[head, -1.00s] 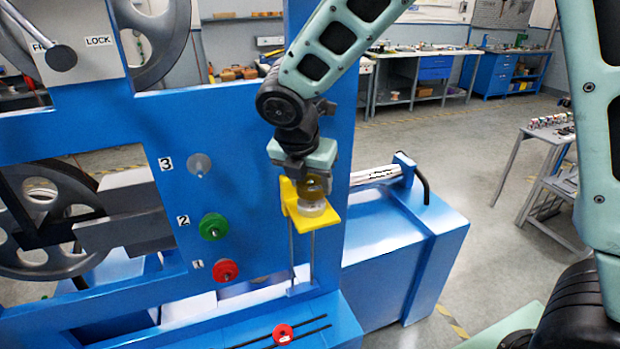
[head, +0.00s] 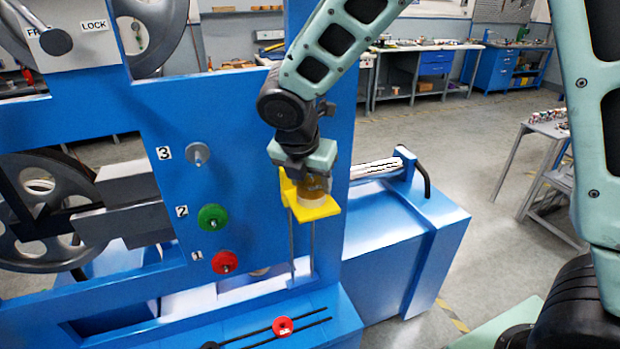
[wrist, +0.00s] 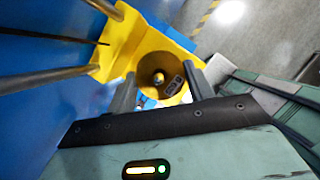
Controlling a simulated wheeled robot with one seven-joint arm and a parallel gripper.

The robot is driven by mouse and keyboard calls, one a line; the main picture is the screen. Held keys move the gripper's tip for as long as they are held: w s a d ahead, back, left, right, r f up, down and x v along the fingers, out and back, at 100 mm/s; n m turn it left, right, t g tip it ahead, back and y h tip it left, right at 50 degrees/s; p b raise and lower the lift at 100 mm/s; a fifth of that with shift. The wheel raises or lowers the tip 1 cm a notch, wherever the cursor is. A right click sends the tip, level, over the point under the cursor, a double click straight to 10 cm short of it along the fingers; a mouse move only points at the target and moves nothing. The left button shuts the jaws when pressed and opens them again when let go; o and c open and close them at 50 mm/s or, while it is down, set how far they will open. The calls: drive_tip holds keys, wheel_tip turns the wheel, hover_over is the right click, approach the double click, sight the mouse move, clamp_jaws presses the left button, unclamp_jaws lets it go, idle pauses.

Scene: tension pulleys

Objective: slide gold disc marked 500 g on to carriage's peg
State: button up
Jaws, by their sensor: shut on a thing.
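The gold disc (wrist: 152,68) is between the two fingers of my gripper (wrist: 162,84) in the wrist view. A dark mark shows on its face, too small to read surely. In the head view the disc (head: 313,190) is low over the yellow carriage (head: 322,210), partly hidden by my gripper (head: 312,178). The carriage (wrist: 118,48) also shows behind the disc in the wrist view. The carriage's peg is not clearly seen; I cannot tell whether the disc is around it.
The carriage is beside a blue frame (head: 250,130) with two thin rods (head: 291,245) below it. Green (head: 212,218) and red (head: 224,262) knobs and a grey peg (head: 198,154) are to the left. A blue box (head: 400,260) stands to the right.

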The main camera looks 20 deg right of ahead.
drive_tip(key=o, duration=1.4)
drive_tip(key=shift+o, duration=0.2)
drive_tip(key=b+v, duration=0.2)
drive_tip(key=v, duration=1.5)
drive_tip(key=shift+r+b, duration=0.15)
drive_tip(key=shift+b, duration=0.25)
drive_tip(key=shift+s+a, duration=0.1)
drive_tip(key=s+a+f+m+g+y+b, duration=0.1)
drive_tip(key=s+f+m+g+y+b, duration=0.2)
drive_tip(key=s+f+m, duration=1.6)
wheel_tip(320, 180, down, 4)
drive_tip(key=s+b, duration=0.2)
drive_tip(key=b, duration=0.1)
drive_tip(key=shift+s+f+y, duration=0.25)
drive_tip(key=shift+y, duration=0.15)
